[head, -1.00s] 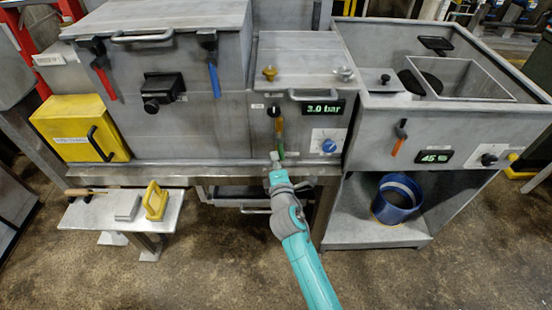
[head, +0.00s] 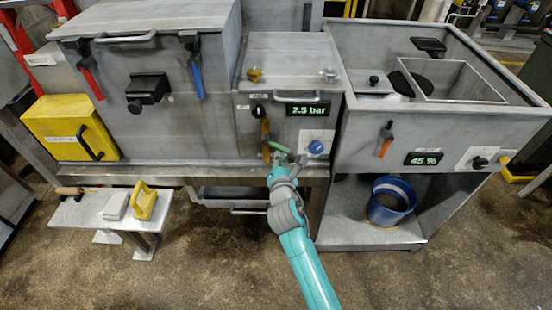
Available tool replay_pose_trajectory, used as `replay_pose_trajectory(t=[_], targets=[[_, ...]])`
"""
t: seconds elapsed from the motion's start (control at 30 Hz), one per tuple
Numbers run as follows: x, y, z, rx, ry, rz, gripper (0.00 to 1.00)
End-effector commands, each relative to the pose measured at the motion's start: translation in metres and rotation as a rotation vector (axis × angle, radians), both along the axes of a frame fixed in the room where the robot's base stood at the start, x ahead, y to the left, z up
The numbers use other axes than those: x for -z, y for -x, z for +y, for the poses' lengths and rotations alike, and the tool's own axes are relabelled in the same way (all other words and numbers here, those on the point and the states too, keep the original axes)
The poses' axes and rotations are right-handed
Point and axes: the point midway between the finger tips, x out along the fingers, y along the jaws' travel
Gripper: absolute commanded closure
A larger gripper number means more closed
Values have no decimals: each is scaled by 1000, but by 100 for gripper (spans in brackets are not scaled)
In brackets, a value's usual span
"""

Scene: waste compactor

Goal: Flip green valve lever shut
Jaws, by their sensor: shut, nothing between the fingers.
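The green valve lever (head: 279,146) is on the front of the middle grey unit, below and left of its display. It is tilted, sloping from upper left to lower right, across the side of an upright yellow-brass pipe (head: 265,143). My gripper (head: 286,160) is shut and empty, just below the lever's right end. I cannot tell whether it touches the lever. My gripper and wrist hide part of the ledge behind them.
The display (head: 308,109) above reads 2.5 bar. A blue knob (head: 316,147) sits close to the right of my gripper. A metal ledge (head: 215,170) runs along below. A blue bucket (head: 391,203) stands on the right lower shelf.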

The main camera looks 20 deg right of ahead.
Motion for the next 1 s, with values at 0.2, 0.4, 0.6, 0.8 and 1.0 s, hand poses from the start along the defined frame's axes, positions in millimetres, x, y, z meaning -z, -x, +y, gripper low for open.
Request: replay_pose_trajectory(t=[0.2, 0.4, 0.6, 0.8, 1.0], targets=[[-12, 2, -9, 1, 191, 58, 100], [-20, 4, -13, 1, 307, 96, 100], [-28, 4, -15, 1, 305, 95, 100], [-32, 4, -15, 0, 304, 94, 100], [-34, 4, -15, 0, 303, 93, 100]])
